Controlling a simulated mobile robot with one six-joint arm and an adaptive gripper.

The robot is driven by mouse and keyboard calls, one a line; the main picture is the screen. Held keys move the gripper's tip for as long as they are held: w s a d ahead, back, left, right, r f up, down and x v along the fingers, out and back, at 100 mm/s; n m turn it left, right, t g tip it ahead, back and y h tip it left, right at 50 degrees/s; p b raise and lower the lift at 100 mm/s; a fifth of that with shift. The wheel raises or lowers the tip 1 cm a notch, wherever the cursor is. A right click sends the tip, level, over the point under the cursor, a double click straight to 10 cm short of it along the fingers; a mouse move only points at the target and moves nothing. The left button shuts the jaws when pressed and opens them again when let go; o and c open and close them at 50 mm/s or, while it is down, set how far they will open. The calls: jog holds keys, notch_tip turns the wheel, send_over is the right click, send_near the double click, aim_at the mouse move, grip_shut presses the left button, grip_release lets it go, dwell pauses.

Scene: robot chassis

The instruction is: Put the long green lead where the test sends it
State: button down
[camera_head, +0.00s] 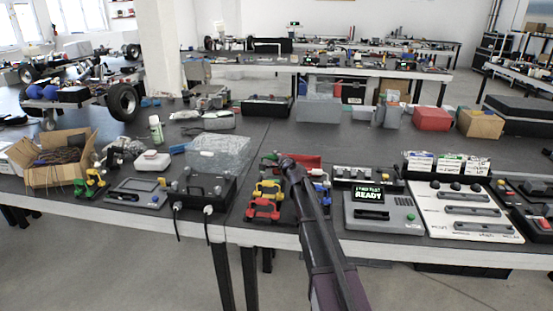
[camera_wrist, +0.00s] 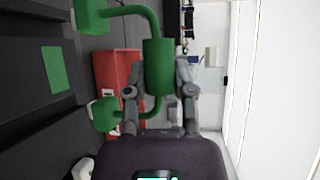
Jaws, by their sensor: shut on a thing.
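In the wrist view a green lead (camera_wrist: 158,66) has a thick grip, bent green arms and blocky ends. My gripper (camera_wrist: 160,80) is shut on its grip and holds it off the surface. Whether it is the long one I cannot tell. In the head view my gripper (camera_head: 286,160) is above the back of the lead board, and the held lead is hard to make out. A yellow lead (camera_head: 268,189), a red lead (camera_head: 262,210) and a partly hidden blue lead (camera_head: 322,192) lie there. The tester (camera_head: 384,216) has a screen showing READY.
Right of the tester is a white panel (camera_head: 470,226) with several dark slots and labelled cards behind. A black box (camera_head: 202,190) with hanging cables is left of the board. A cardboard box (camera_head: 55,172) stands far left. A green patch (camera_wrist: 57,70) shows on a dark surface.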

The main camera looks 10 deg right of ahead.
jog(key=shift+f+b, duration=1)
jog(key=shift+f, duration=0.25)
dwell(0.9)
jog(key=shift+f+b, duration=1.4)
jog(key=shift+b, duration=0.05)
dwell(0.9)
jog(key=shift+c, duration=1.9)
grip_release()
jog(key=shift+s+r, duration=0.1)
jog(key=shift+s, duration=0.15)
